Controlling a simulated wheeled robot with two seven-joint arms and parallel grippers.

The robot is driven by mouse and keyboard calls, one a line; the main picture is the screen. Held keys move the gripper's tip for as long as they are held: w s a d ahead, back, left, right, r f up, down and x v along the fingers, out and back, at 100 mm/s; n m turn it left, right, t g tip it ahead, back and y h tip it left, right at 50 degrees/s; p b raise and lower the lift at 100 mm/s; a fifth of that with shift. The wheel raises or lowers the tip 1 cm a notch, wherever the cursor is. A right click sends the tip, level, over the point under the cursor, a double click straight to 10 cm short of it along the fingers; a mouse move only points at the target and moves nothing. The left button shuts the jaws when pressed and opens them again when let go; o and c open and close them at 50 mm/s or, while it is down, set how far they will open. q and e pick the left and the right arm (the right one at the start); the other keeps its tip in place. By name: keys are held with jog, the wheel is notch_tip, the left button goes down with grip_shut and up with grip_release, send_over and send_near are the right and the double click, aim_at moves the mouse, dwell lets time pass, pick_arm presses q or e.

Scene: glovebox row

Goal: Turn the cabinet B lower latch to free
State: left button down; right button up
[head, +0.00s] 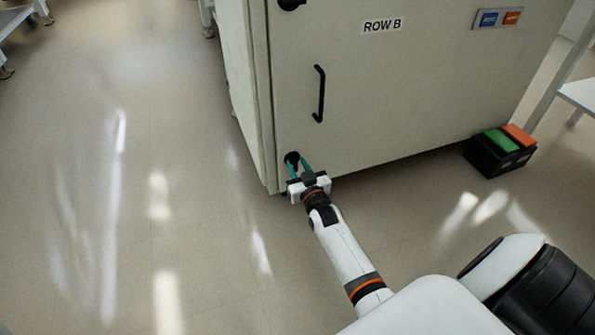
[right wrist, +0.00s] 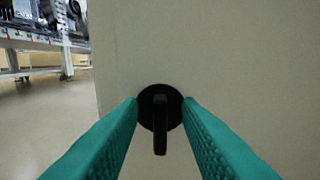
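The cabinet marked ROW B (head: 400,85) stands in the head view with its door facing me. Its lower latch (head: 292,157) is a black round knob near the door's bottom left corner. In the right wrist view the latch (right wrist: 160,108) shows a round base with a lever pointing straight down. My right gripper (head: 299,165) is at the latch. Its teal fingers (right wrist: 161,105) are open, one on each side of the latch, with a gap beside the lever. Whether the tips touch the round base I cannot tell. My left gripper is not in view.
A black vertical door handle (head: 319,94) sits above the latch, and an upper latch (head: 291,4) is at the top edge. A black box with green and orange pedals (head: 500,152) lies on the floor at right. The floor (head: 130,200) at left is clear.

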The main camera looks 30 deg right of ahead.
jog(key=shift+w+d, duration=0.1)
jog(key=shift+w, duration=0.15)
grip_shut()
